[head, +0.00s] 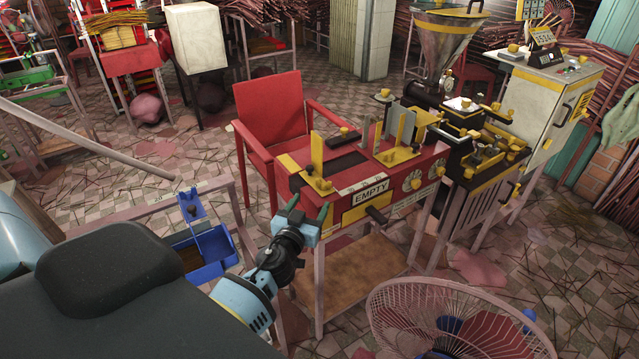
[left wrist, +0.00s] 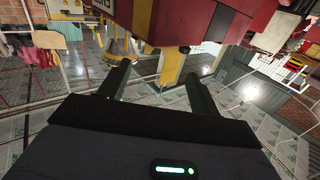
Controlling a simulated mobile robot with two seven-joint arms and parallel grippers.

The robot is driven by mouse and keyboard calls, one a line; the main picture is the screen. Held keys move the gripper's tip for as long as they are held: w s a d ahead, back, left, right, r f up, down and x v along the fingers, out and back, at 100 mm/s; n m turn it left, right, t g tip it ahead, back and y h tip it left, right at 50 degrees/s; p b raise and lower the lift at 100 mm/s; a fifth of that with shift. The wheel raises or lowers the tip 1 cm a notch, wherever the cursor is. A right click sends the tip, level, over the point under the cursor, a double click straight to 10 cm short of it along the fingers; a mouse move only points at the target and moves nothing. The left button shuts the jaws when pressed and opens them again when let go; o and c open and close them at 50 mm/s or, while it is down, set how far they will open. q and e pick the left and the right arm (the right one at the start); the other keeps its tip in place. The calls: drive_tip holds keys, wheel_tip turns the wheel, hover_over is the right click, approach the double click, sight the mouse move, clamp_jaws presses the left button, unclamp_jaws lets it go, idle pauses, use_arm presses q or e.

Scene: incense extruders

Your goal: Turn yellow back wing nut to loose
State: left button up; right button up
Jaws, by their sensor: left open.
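A black and yellow extruder (head: 484,158) with a metal hopper (head: 447,38) stands at the right in the head view. Several small yellow knob-like parts sit on it, one (head: 487,149) near its front. They are too small to tell which is the back wing nut or how it is turned. My left gripper (head: 307,211) is open and empty, in front of the red bench (head: 345,181) and left of its EMPTY label. It is well apart from the extruder. In the left wrist view, both fingers (left wrist: 158,86) are spread with nothing between them. My right gripper is not in view.
A red chair (head: 270,115) stands behind the bench. A blue tray (head: 210,250) sits on a frame at the left. A fan (head: 460,320) fills the front right. A white cabinet (head: 545,105) stands behind the extruder.

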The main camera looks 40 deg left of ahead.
sight(323, 183)
use_arm(q)
drive_tip(key=shift+r, duration=0.1)
drive_tip(key=shift+d, duration=0.1)
drive_tip(key=x, duration=0.6)
drive_tip(key=shift+w+b, duration=0.3)
drive_tip(key=shift+w, duration=0.6)
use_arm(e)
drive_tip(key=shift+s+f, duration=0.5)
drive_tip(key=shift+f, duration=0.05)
use_arm(q)
drive_tip(key=shift+c, duration=0.2)
